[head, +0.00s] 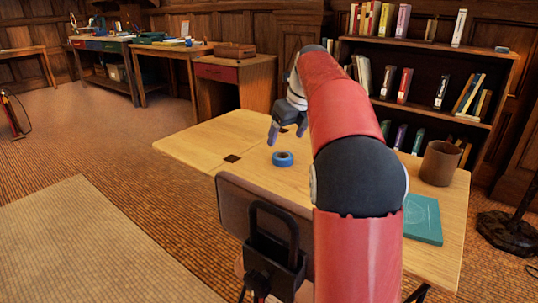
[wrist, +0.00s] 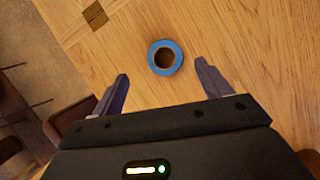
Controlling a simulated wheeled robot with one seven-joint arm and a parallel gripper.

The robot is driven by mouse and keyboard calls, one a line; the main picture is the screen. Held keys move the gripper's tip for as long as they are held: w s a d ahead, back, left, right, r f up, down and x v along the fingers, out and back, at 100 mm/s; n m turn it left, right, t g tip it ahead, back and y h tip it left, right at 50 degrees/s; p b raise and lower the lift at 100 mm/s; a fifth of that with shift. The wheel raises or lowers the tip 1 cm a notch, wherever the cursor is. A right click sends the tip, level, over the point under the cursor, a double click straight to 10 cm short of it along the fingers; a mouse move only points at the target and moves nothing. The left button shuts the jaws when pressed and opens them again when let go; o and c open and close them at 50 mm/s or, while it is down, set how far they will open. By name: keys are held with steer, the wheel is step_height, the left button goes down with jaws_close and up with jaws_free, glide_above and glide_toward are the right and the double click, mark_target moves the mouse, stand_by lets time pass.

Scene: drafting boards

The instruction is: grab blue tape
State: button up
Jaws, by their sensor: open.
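The blue tape (head: 283,159) is a small roll lying flat on the wooden table (head: 215,140). In the wrist view the blue tape (wrist: 177,64) shows as a ring with a dark centre. My gripper (head: 287,137) is above the table, over the roll or close by it. In the wrist view my gripper (wrist: 160,84) is open, with its two fingers apart and nothing between them. The roll shows beyond the fingertips, in line with the gap between them. My arm hides part of the table in the head view.
A brown cup (head: 440,163) and a teal book (head: 423,220) are on the table's right side. A chair (head: 240,205) stands at the near edge. A bookshelf (head: 420,107) is behind. The tabletop around the roll is clear.

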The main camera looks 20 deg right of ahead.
mark_target(283, 152)
steer(key=x, duration=0.2)
steer(key=b+x, duration=0.1)
steer(key=x, duration=0.4)
steer(key=shift+d+f, duration=0.25)
steer(key=shift+f, duration=0.05)
steer(key=c, duration=1.1)
steer(key=shift+o, duration=0.2)
steer(key=shift+r, duration=0.15)
